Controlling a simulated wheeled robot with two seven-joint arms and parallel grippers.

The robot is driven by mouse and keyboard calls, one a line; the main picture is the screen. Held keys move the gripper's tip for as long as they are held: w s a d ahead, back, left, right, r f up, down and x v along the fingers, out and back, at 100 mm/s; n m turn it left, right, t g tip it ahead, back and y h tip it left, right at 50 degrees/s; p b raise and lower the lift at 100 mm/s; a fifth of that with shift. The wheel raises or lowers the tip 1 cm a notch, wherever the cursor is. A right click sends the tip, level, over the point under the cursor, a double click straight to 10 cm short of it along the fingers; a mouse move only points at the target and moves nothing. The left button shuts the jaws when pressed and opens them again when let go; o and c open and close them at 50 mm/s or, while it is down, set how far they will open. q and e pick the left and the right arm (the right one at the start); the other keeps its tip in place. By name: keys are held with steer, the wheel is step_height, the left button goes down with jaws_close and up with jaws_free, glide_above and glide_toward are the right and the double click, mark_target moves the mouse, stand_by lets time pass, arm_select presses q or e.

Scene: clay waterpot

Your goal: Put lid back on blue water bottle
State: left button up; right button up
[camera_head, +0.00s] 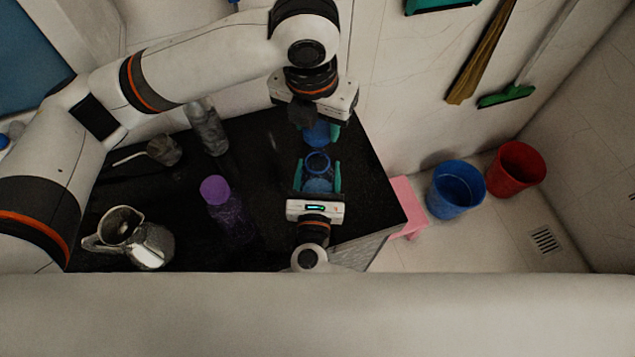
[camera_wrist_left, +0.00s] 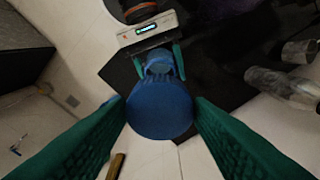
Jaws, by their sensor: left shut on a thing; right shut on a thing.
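My left gripper (camera_head: 320,138) is shut on the round blue lid (camera_head: 316,133). The lid fills the middle of the left wrist view (camera_wrist_left: 160,108) between the green fingers. My right gripper (camera_head: 318,168) is shut on the blue water bottle (camera_head: 318,184), with one green finger on each side. The bottle's open round mouth faces the head camera. In the head view the lid is just beyond the bottle mouth and apart from it. In the left wrist view the lid covers part of the bottle (camera_wrist_left: 158,64); their exact height gap cannot be told.
A black table (camera_head: 265,225) holds a purple bottle (camera_head: 230,210), a metal jug (camera_head: 148,245), a grey clear bottle (camera_head: 207,128) and a small stone-like pot (camera_head: 164,150). A blue bucket (camera_head: 455,190), a red bucket (camera_head: 517,168) and a pink stool (camera_head: 405,205) stand to the right.

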arm_select(q)
glide_above(316, 150)
steer(key=s, duration=0.2)
steer(key=shift+w+d+f, duration=0.1)
steer(key=shift+f, duration=2.35)
steer(key=shift+f, duration=0.9)
steer(key=shift+f, duration=0.5)
arm_select(e)
jaws_close()
arm_select(q)
steer(key=m, duration=0.4)
steer(key=shift+m, duration=0.3)
steer(key=m+g+h, duration=0.1)
steer(key=m, duration=0.4)
steer(key=shift+f, duration=0.1)
steer(key=o, duration=0.9)
